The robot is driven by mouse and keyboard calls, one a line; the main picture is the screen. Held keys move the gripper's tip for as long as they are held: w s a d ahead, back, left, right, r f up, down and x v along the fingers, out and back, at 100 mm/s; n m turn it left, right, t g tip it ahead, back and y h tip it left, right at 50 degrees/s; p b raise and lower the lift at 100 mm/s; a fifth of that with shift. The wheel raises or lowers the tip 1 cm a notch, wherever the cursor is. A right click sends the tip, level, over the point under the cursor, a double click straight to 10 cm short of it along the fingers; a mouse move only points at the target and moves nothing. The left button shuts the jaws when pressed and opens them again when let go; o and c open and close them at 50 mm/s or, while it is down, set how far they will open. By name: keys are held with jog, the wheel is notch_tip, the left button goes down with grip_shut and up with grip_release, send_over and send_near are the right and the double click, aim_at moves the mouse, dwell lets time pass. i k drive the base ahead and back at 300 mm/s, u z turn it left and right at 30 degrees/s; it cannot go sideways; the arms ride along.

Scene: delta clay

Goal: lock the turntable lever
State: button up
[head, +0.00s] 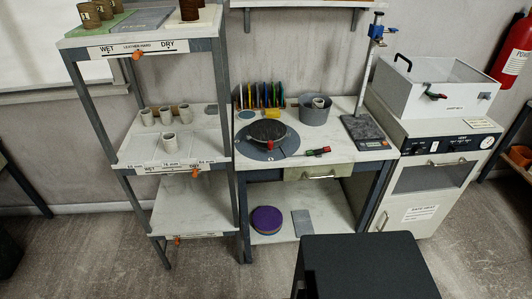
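A grey turntable (286,146) sits on the white worktop of the bench in the head view. A dark round slab (267,130) lies on it. A small red knob (270,145) shows at the turntable's front. A short lever-like piece (318,151) with red and green parts lies at the turntable's right edge. It is too small to tell whether this is the lever or how it is set. My gripper is not in view.
A bench (341,157) holds a grey bucket (315,115), coloured discs in a rack (262,95) and a stand (365,128). A shelf unit (150,150) with cups stands left, a white cabinet (418,190) right. Open floor (200,275) lies in front.

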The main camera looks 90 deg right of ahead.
aim_at(327, 149)
jog(key=z, duration=2.6)
jog(key=k, duration=1.2)
jog(key=z, duration=0.7)
jog(key=i, duration=1)
jog(key=z, duration=0.05)
